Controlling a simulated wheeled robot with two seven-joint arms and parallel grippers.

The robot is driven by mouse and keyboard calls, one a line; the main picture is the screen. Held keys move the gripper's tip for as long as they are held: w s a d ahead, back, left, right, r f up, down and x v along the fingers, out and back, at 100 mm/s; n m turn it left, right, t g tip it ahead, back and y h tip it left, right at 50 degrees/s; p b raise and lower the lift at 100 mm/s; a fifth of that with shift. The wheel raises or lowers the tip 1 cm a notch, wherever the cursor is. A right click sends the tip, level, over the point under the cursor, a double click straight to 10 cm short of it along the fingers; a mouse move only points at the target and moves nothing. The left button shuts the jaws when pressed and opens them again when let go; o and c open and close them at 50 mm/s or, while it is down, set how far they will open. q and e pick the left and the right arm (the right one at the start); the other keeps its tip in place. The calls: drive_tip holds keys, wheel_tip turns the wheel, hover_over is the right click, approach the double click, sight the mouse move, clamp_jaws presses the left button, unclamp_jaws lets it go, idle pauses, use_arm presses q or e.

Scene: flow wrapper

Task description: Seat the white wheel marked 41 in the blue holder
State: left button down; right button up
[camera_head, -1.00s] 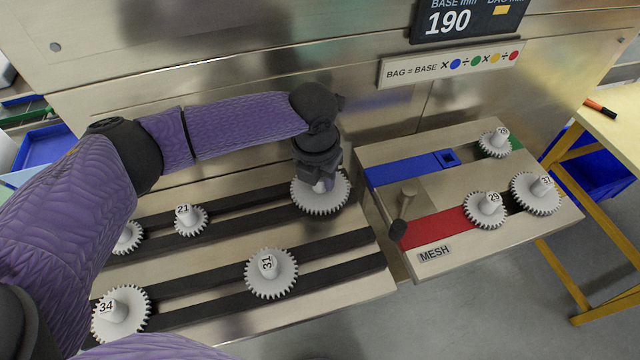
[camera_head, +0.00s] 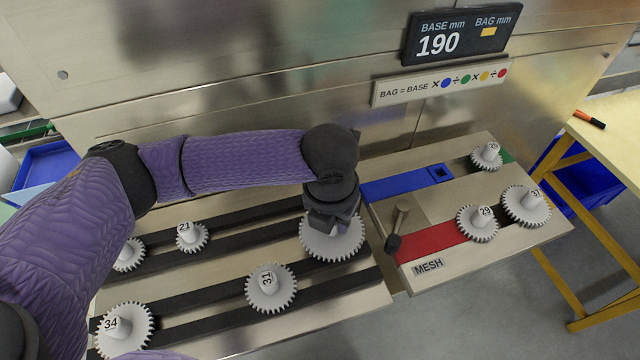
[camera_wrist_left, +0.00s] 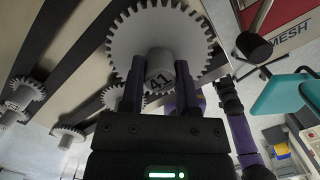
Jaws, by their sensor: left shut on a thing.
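The white toothed wheel marked 41 (camera_wrist_left: 142,38) is in my left gripper (camera_wrist_left: 160,85), whose fingers are shut on its hub. In the head view the wheel (camera_head: 333,244) is under my left gripper (camera_head: 331,218), over the right end of the rail table; its height above the rails is hard to tell. The blue holder (camera_head: 400,186) is a blue strip with a square socket (camera_head: 439,173) near its right end. It lies to the right of and behind the wheel, and no wheel is on it. My right gripper is not in view.
Wheels 21 (camera_head: 192,237), 31 (camera_head: 271,288) and 34 (camera_head: 124,329) stand on the rail table. Wheels 29 (camera_head: 478,223) and 37 (camera_head: 526,205) and another by the green strip (camera_head: 486,156) stand on the mesh table. A lever (camera_head: 397,228) stands between wheel 41 and the red strip (camera_head: 432,241).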

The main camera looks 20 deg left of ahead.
use_arm(q)
drive_tip(key=s+d, duration=0.1)
drive_tip(key=s, duration=0.1)
drive_tip(key=s+d, duration=0.2)
drive_tip(key=s, duration=0.1)
drive_tip(key=s+d, duration=0.2)
drive_tip(key=shift+s+d+p, duration=0.1)
drive_tip(key=shift+s+p, duration=0.2)
drive_tip(key=shift+s+d+r, duration=0.1)
drive_tip(key=shift+s+d, duration=0.1)
drive_tip(key=shift+s, duration=0.05)
wheel_tip(320, 180, up, 5)
drive_tip(key=p, duration=0.6)
drive_tip(key=shift+s, duration=0.15)
